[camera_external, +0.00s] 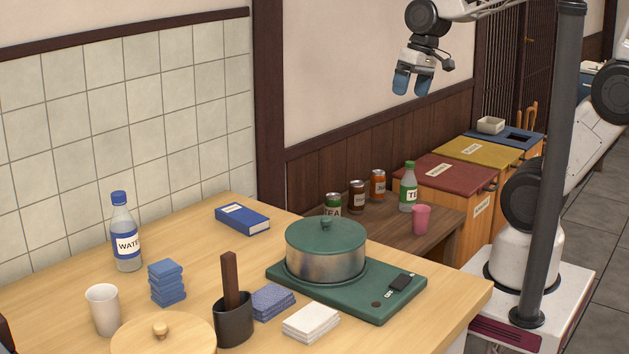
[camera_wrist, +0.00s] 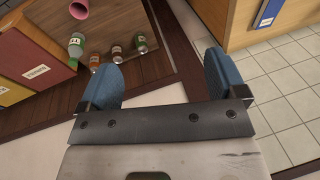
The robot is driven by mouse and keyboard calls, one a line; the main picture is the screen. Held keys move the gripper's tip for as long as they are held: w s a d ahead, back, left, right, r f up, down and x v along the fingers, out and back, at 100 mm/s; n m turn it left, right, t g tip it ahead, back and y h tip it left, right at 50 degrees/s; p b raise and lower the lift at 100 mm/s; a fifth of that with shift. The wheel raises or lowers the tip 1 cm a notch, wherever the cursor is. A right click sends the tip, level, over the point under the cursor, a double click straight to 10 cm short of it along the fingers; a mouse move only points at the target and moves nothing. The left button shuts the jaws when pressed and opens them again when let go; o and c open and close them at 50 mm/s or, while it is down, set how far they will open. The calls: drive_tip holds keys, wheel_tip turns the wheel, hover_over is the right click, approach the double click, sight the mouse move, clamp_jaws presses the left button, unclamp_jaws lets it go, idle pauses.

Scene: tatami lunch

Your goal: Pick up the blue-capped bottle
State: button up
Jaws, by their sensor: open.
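The blue-capped bottle (camera_external: 125,236) is clear, with a white label reading "WATE". It stands upright at the left of the wooden table in the external view, near the tiled wall. I cannot make it out in the wrist view. My gripper (camera_external: 412,84) hangs high over the low side table, far to the right of the bottle. Its blue fingers are apart and empty, and they also show in the wrist view (camera_wrist: 160,82).
A green-lidded pot (camera_external: 325,252) stands on a green board mid-table. A blue box (camera_external: 242,219), blue stack (camera_external: 166,283), white cup (camera_external: 103,309) and dark holder (camera_external: 234,320) are near the bottle. A green-capped bottle (camera_external: 409,188) and several cans stand on the low table (camera_external: 452,222).

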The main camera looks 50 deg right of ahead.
drive_tip(key=w+a+f+m+g+y, duration=0.1)
drive_tip(key=w+a+f+m+y, duration=0.15)
drive_tip(key=w+a, duration=0.6)
drive_tip(key=w+a+f+m+g+y, duration=0.1)
drive_tip(key=w+a+m+g+y, duration=0.2)
drive_tip(key=a, duration=1.1)
drive_tip(key=w+a+f+m+y, duration=0.15)
drive_tip(key=w+a+y, duration=0.35)
drive_tip(key=a, duration=0.6)
drive_tip(key=m+t+y, duration=0.3)
drive_tip(key=m+y, duration=0.2)
drive_tip(key=m, duration=0.5)
approach(124, 232)
drive_tip(key=shift+w+a+f, duration=0.2)
drive_tip(key=shift+w+f, duration=0.35)
drive_tip(key=shift+f, duration=0.05)
drive_tip(key=shift+w+a+f, duration=0.25)
drive_tip(key=shift+w+f, duration=0.3)
drive_tip(key=shift+f, duration=0.05)
drive_tip(key=shift+a, duration=1.25)
drive_tip(key=shift+a, duration=0.15)
